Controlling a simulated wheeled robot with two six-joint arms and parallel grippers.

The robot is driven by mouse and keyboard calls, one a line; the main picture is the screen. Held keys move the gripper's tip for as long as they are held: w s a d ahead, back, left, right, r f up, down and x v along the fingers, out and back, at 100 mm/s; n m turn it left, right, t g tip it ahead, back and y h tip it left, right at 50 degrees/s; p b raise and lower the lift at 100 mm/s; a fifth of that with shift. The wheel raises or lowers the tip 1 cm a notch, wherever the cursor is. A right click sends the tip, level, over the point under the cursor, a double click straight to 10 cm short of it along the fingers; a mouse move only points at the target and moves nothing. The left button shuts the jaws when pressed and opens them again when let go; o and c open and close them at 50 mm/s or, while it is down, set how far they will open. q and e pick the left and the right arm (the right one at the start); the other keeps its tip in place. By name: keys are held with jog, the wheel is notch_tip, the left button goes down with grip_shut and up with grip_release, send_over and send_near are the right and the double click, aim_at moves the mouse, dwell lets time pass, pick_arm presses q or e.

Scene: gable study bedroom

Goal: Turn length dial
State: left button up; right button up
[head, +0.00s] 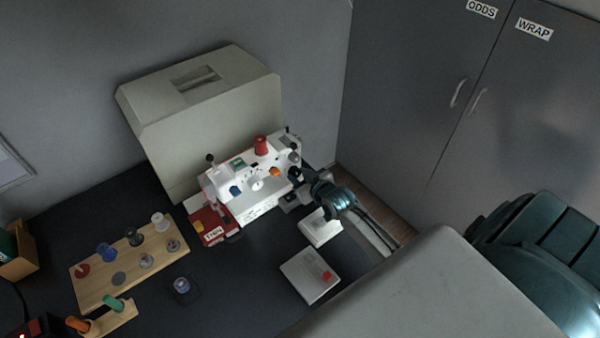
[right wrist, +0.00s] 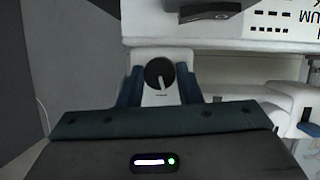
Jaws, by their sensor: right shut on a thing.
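A white sewing machine (head: 258,181) stands on the dark table in front of its beige cover. Its front carries a blue knob (head: 236,190), a white knob (head: 257,184) and an orange knob (head: 275,172). My right gripper (head: 300,178) is at the machine's right end, and the arm hides part of that end. In the right wrist view, a round black dial (right wrist: 159,73) with a white pointer mark lies between the two blue fingers of the right gripper (right wrist: 160,90), which is shut on it. I cannot read any label on the dial. My left gripper is not in view.
The beige cover (head: 205,115) stands behind the machine. A wooden rack (head: 95,273) of spools is at the left. Two white boxes (head: 311,274) (head: 320,228) lie near the right arm. Grey cabinets (head: 405,90) stand at the right. The dark table's middle is mostly clear.

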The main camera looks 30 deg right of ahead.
jog(key=shift+n+h+p, duration=0.35)
jog(key=shift+n+h, duration=0.15)
jog(key=shift+n, duration=0.1)
jog(key=shift+a+n, duration=0.1)
jog(key=shift+n, duration=0.2)
jog(key=shift+f+n+h+b, duration=0.15)
jog(key=shift+n+h+b, duration=0.25)
jog(key=shift+n+h, duration=0.2)
jog(key=shift+n+t+b, duration=0.35)
jog(key=shift+n+t, duration=0.05)
jog(key=shift+h, duration=0.3)
jog(key=o, duration=1)
jog(key=shift+c, duration=0.2)
